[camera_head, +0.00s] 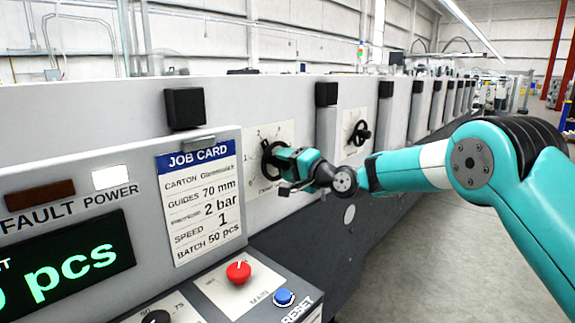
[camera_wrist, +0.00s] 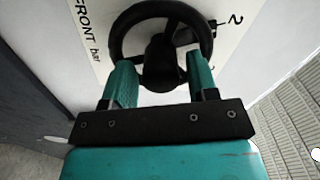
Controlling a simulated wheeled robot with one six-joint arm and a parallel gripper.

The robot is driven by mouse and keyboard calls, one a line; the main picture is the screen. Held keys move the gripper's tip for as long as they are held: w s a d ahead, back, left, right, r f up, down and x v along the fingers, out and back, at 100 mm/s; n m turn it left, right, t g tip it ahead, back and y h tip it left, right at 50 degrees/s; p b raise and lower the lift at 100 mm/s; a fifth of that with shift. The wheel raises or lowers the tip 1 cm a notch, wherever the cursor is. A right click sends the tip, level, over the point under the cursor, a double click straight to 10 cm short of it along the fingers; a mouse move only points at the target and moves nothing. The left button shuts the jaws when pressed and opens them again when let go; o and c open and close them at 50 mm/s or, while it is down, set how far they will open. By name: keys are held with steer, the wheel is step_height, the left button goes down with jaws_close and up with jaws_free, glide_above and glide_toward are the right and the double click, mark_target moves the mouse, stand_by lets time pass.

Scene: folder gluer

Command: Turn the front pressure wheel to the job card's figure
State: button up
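The front pressure wheel (camera_head: 268,160) is a black handwheel on a white dial plate (camera_head: 285,135) on the machine's side. In the wrist view the wheel (camera_wrist: 160,12) fills the upper middle, and a dark pointer beside it lies near the figure 2 (camera_wrist: 236,19). My gripper (camera_wrist: 160,66) is at the wheel, its teal fingers apart, one on each side of the dark hub and overlapping the lower rim. Whether they press on the wheel is unclear. The job card (camera_head: 200,205) reads 2 bar on its pressure line, guides 70 mm, speed 1, batch 50 pcs.
A second black handwheel (camera_head: 359,132) sits farther along the machine. The control panel at the front left has a red knob (camera_head: 238,272), a blue reset button (camera_head: 284,297) and a green display (camera_head: 70,268). Open floor (camera_head: 430,260) lies to the right.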

steer(key=shift+o, duration=0.2)
steer(key=b+v, duration=0.5)
steer(key=v, duration=1.2)
steer(key=shift+s, duration=0.2)
steer(key=shift+d, duration=0.15)
steer(key=s+f+n+g+h+p, duration=0.2)
steer(key=s+n+g+h, duration=0.55)
steer(key=s, duration=1.75)
steer(key=s+d+f+n+g+h, duration=0.2)
steer(key=s+d+f+n+g, duration=0.1)
steer(key=s+d, duration=0.4)
steer(key=s+p, duration=0.1)
steer(key=s, duration=0.2)
steer(key=shift+s+n, duration=0.35)
steer(key=shift+s, duration=0.05)
